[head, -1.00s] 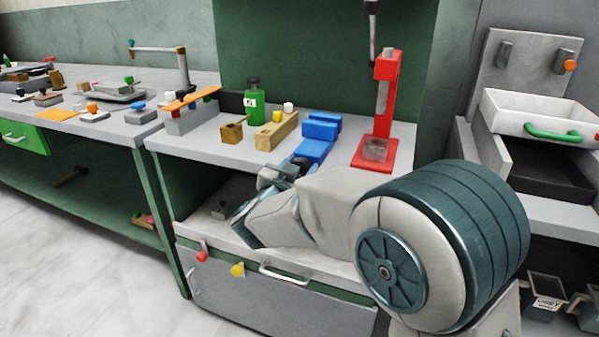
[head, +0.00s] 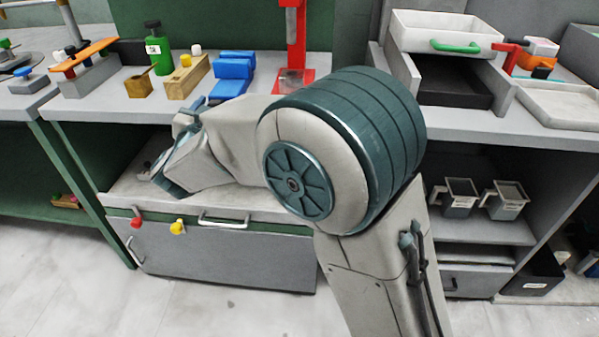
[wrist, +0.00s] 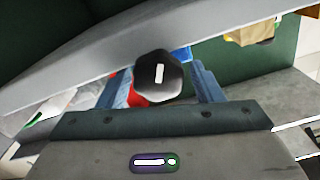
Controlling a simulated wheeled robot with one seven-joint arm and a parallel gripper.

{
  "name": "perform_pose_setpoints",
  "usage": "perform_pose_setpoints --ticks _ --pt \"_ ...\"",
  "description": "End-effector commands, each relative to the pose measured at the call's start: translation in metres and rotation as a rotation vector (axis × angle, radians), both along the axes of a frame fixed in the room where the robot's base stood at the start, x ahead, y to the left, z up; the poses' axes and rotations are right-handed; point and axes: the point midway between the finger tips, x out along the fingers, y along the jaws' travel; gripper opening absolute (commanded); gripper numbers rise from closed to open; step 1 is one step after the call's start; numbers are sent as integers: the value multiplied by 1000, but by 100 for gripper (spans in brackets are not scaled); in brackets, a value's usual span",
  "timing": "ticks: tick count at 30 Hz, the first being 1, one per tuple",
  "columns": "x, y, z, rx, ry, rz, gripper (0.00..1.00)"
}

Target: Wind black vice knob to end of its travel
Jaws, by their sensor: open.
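The blue vice (head: 232,72) stands at the front of the grey bench, left of the red press. Its black knob (wrist: 159,74) shows in the wrist view as a dark, faceted round end with a white mark. In the head view the knob is hidden or too small to make out by my gripper (head: 190,115). My gripper is at the bench's front edge, just in front of the vice. In the wrist view its two blue-grey fingers (wrist: 160,84) stand apart, one on each side of the knob. I cannot tell whether either finger touches it.
The red press (head: 294,50) stands right of the vice. A wooden block (head: 187,78) and a green bottle (head: 158,50) are to its left. Below the benchtop is a shelf above a grey drawer front (head: 225,252). A white tray (head: 440,28) with a green handle is at right.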

Motion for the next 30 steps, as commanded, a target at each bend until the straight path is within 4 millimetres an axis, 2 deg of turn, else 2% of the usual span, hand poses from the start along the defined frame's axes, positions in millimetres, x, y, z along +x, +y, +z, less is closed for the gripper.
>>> perform_pose_setpoints --ticks 5,11,15,30 --pt "1 -2 -2 -75 14 -5 65" --pt "0 0 2 -286 28 -1 65" --pt "-33 5 -1 -279 26 4 65" --pt "-132 12 0 -276 24 3 65"
